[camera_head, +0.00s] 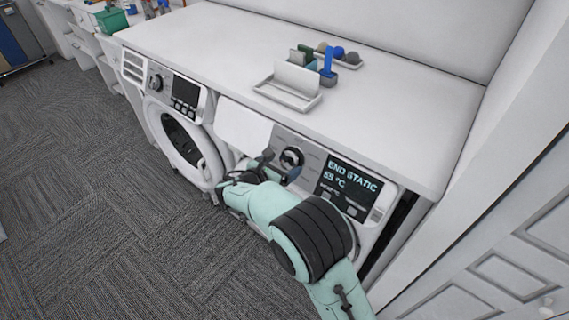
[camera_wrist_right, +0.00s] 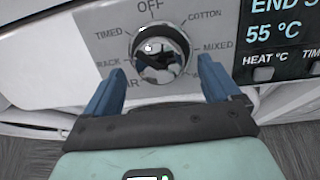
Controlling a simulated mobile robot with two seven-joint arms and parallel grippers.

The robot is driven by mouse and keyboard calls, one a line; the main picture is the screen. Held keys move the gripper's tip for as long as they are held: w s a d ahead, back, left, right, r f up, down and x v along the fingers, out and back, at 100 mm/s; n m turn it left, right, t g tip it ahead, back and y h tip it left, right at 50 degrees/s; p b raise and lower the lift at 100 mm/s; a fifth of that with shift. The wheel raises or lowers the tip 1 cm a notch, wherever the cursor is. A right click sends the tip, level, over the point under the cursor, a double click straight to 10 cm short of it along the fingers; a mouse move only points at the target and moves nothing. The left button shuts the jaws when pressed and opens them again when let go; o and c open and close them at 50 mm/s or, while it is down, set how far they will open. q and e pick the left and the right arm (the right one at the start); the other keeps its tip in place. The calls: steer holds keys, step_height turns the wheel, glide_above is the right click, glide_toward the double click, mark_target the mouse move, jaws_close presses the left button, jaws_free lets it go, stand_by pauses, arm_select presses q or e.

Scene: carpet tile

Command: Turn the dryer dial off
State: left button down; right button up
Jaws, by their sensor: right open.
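The dryer dial (camera_head: 291,158) is a round chrome knob on the control panel of the right-hand machine. In the right wrist view the dial (camera_wrist_right: 160,50) has OFF printed above it, TIMED and RACK at its left, COTTON and MIXED at its right. Where its pointer stands I cannot tell. My right gripper (camera_head: 280,167) is in front of the panel, just below the dial. In the wrist view its two blue fingers (camera_wrist_right: 158,85) are apart, one on each side of the dial's lower part, with nothing visibly held. My left gripper is not in view.
The dryer display (camera_head: 350,181) reads END STATIC and 55 °C. A washer (camera_head: 181,135) stands to the left. The white countertop (camera_head: 400,105) overhangs the panel and carries a white tray (camera_head: 287,99) and small items. A white paneled door (camera_head: 500,250) stands close at right.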

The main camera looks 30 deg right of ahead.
steer(key=shift+x, duration=1)
steer(key=c, duration=1.1)
steer(key=shift+o, duration=0.2)
